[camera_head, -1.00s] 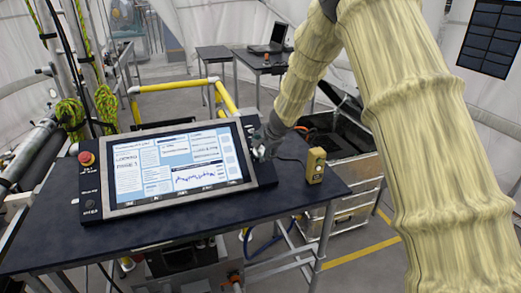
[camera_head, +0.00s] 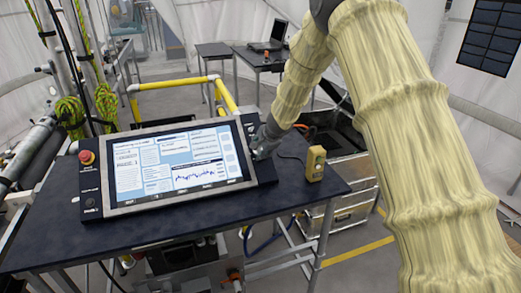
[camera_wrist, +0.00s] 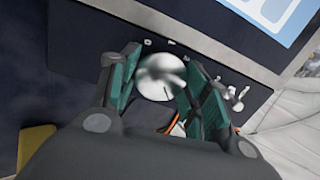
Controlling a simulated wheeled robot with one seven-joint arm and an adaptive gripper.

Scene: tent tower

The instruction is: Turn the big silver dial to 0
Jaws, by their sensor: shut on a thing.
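The big silver dial (camera_wrist: 160,80) is a round, shiny knob on the dark side panel (camera_wrist: 205,52) of the screen console. In the wrist view it sits between the two green-padded fingers of my gripper (camera_wrist: 163,68), which is shut on it. Small white marks show on the panel around the dial, but they are too blurred to read, so its setting cannot be told. In the head view my gripper (camera_head: 262,147) is at the right edge of the console (camera_head: 262,172) and hides the dial.
The console's lit screen (camera_head: 180,162) stands on a dark table (camera_head: 160,245). A red button (camera_head: 87,157) is at its left. A yellow box (camera_head: 315,163) stands on the table right of my gripper. Yellow rails (camera_head: 175,86) and a metal crate (camera_head: 345,190) are behind.

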